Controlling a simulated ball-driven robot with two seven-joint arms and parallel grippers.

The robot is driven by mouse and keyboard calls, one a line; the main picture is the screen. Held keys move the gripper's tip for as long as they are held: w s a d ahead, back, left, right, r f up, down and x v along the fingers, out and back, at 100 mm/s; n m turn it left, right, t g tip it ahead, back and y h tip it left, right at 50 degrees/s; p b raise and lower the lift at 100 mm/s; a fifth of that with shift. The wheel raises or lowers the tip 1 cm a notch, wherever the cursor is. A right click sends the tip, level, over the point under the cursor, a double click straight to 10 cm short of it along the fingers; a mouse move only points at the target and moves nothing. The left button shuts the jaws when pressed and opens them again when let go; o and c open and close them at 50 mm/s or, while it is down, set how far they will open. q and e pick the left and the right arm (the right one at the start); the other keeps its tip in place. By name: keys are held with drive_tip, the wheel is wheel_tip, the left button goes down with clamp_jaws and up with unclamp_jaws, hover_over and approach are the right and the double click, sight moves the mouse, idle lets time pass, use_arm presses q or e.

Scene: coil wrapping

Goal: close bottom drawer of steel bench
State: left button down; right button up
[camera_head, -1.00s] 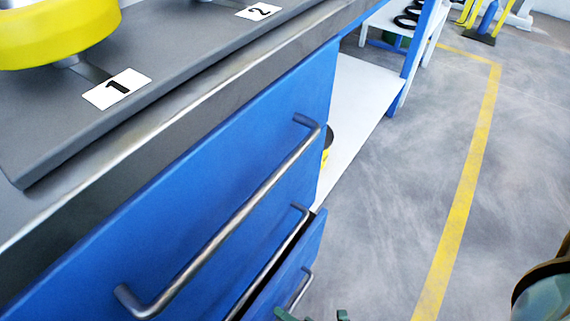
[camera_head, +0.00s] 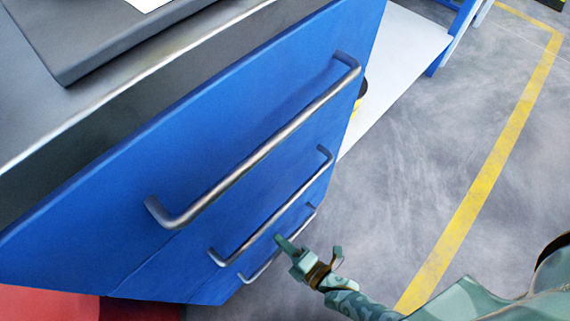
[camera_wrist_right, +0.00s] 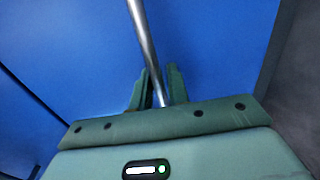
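The steel bench's blue drawer front (camera_head: 110,225) fills the left of the head view, with three steel bar handles. The bottom drawer's handle (camera_head: 262,268) is lowest, and its front looks flush or nearly flush with those above. My right gripper (camera_head: 308,246) is at this handle, overlapping it in the head view. In the right wrist view a steel bar (camera_wrist_right: 145,40) runs down between the two close-set fingers of the right gripper (camera_wrist_right: 160,75), before a blue face. Whether they clamp it is unclear. My left gripper is not in view.
The grey bench top (camera_head: 45,110) lies above the drawers. A white lower shelf (camera_head: 395,65) continues beyond them. A red surface (camera_head: 45,303) shows at the lower left. The floor (camera_head: 400,190) on the right is clear, with a yellow line (camera_head: 485,185).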

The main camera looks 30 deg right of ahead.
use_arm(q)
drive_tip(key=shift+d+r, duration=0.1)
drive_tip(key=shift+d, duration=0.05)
use_arm(e)
drive_tip(key=shift+w+r, duration=0.15)
drive_tip(key=shift+w, duration=0.05)
